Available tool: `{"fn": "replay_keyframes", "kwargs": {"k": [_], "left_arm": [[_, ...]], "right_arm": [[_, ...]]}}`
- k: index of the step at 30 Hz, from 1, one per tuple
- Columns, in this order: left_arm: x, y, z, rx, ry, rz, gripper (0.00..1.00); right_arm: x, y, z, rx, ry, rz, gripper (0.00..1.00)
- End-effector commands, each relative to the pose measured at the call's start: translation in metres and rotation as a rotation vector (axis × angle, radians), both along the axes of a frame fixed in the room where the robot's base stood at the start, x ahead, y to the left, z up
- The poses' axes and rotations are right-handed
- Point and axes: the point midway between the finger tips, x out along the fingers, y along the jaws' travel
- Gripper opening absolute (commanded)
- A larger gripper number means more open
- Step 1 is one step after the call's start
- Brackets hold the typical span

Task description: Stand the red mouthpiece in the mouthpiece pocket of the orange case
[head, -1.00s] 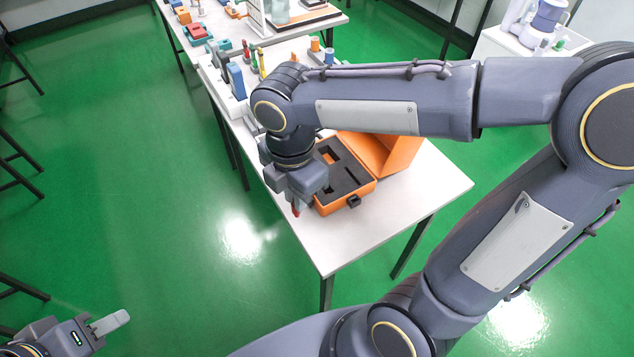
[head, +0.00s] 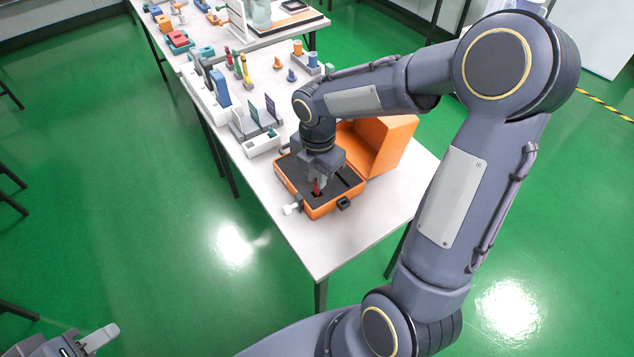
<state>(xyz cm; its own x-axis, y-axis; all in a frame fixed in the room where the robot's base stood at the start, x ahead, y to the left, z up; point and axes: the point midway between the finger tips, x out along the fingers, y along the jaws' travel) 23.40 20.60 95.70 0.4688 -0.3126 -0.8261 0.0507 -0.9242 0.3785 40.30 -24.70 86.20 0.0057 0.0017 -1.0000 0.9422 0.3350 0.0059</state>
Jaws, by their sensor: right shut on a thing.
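The orange case (head: 318,211) stands open on the white table, its lid (head: 385,140) raised at the back right. Its dark foam insert (head: 291,168) has cut-out pockets, partly hidden by my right arm. My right gripper (head: 317,184) points down over the front part of the foam, shut on the red mouthpiece (head: 317,187). The mouthpiece is roughly upright at a dark pocket; I cannot tell how deep its lower end is. My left gripper (head: 100,338) is at the bottom left, away from the table, only partly in view; its opening does not show.
A white holder (head: 262,143) and racks with blue (head: 220,88) and coloured items stand behind the case. The table's front end (head: 325,255) is clear.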

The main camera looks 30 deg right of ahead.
Motion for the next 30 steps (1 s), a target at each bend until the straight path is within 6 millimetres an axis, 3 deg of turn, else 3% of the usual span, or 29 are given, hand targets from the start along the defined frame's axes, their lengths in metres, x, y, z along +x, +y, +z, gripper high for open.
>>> {"fn": "replay_keyframes", "kwargs": {"k": [3, 6, 18, 19, 23, 30], "left_arm": [[0.000, 0.000, -0.004, 0.000, 0.000, 0.000, 0.36], [0.000, 0.000, -0.005, 0.000, 0.000, 0.000, 0.36], [0.000, 0.000, -0.007, 0.000, 0.000, 0.000, 0.36], [0.000, 0.000, -0.007, 0.000, 0.000, 0.000, 0.36], [0.000, 0.000, -0.006, 0.000, 0.000, 0.000, 0.36], [0.000, 0.000, -0.006, 0.000, 0.000, 0.000, 0.36]], "right_arm": [[-0.001, 0.000, -0.021, 0.001, 0.004, 0.000, 0.00], [0.000, 0.000, -0.030, 0.000, 0.002, 0.000, 0.00], [0.000, 0.000, -0.035, 0.001, 0.001, -0.001, 0.00], [0.000, 0.000, -0.034, 0.001, 0.000, -0.001, 0.17], [0.000, 0.000, -0.033, 0.001, 0.000, -0.001, 0.34], [0.000, 0.000, -0.033, 0.001, 0.000, -0.001, 0.36]]}}
